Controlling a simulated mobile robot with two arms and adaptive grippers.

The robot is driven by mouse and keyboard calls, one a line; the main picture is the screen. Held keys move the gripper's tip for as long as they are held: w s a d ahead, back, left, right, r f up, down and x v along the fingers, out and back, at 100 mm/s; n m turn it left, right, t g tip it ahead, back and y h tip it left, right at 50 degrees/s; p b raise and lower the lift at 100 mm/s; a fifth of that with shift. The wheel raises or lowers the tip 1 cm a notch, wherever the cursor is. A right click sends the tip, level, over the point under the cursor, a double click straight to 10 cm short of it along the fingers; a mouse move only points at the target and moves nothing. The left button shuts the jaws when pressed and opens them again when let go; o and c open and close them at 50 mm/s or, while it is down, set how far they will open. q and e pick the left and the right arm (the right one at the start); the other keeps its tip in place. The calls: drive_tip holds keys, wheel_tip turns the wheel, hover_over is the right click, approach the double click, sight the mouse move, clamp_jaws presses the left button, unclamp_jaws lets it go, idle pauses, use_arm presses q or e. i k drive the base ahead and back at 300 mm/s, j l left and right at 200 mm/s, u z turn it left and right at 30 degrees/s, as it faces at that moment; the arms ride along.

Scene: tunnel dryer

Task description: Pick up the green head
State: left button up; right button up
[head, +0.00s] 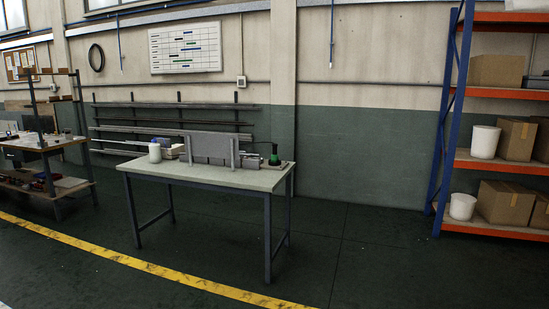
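A small green object (274,160), which looks like the green head, stands near the right end of the workbench (220,176). It has a dark upper part and sits on or beside a low grey block; its exact shape is too small to tell. The bench stands some distance ahead of me. Neither of my grippers shows in the head view.
A grey upright panel (209,149) and a white bottle (155,151) stand on the bench. An orange-and-blue shelf (495,155) with boxes is at right, another bench (50,146) at left. A yellow floor line (130,262) crosses the open floor before the bench.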

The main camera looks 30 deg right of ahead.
sight(274, 157)
drive_tip(key=i+l+z, duration=0.6)
drive_tip(key=i+l, duration=0.2)
drive_tip(key=i+l+z, duration=0.3)
drive_tip(key=i+z, duration=0.3)
drive_tip(key=i, duration=0.25)
drive_tip(key=i+z, duration=0.3)
drive_tip(key=i, duration=0.2)
drive_tip(key=i+l+u, duration=0.15)
drive_tip(key=i+u, duration=0.25)
drive_tip(key=i, duration=0.3)
drive_tip(key=i+l+u, duration=0.4)
drive_tip(key=i, duration=0.25)
drive_tip(key=i+l+u, duration=0.4)
drive_tip(key=i+l, duration=0.15)
